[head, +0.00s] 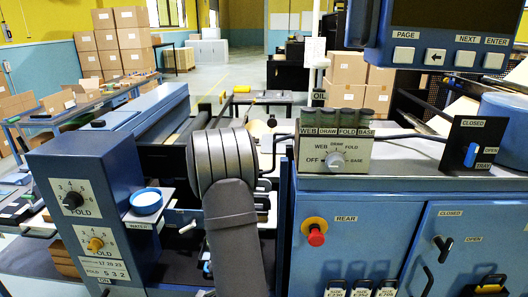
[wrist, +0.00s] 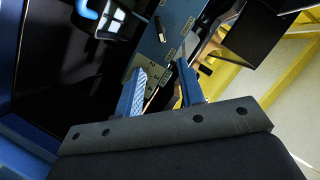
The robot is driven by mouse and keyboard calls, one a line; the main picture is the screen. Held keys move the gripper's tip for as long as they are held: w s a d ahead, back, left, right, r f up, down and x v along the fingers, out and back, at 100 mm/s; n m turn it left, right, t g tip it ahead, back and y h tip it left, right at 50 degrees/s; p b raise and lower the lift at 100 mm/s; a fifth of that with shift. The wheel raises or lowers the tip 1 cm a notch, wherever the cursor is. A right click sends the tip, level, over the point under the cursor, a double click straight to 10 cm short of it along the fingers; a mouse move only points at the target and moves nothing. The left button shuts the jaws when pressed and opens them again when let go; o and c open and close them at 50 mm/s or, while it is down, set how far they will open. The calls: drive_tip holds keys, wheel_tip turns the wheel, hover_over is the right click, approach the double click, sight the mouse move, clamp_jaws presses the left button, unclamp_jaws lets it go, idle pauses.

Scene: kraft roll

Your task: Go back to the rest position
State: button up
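My gripper (wrist: 161,68) shows in the wrist view with its two blue fingers standing apart. Nothing is visible between them, so it is open and empty. Behind the fingertips is a tilted view of a dark blue panel with labels and a small dark lever or knob (wrist: 158,30). In the head view my dark grey arm rises in the middle, in front of the machine. My gripper cannot be made out there.
A blue cabinet (head: 363,215) with a red stop button (head: 316,237) stands right of my arm. A fold-dial box (head: 88,228) and blue cup (head: 146,201) are at the left. A screen panel (head: 440,40) hangs upper right. Cartons (head: 122,44) stand far back.

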drive_tip(key=x, duration=1.6)
drive_tip(key=shift+w+f, duration=0.2)
drive_tip(key=shift+w, duration=0.1)
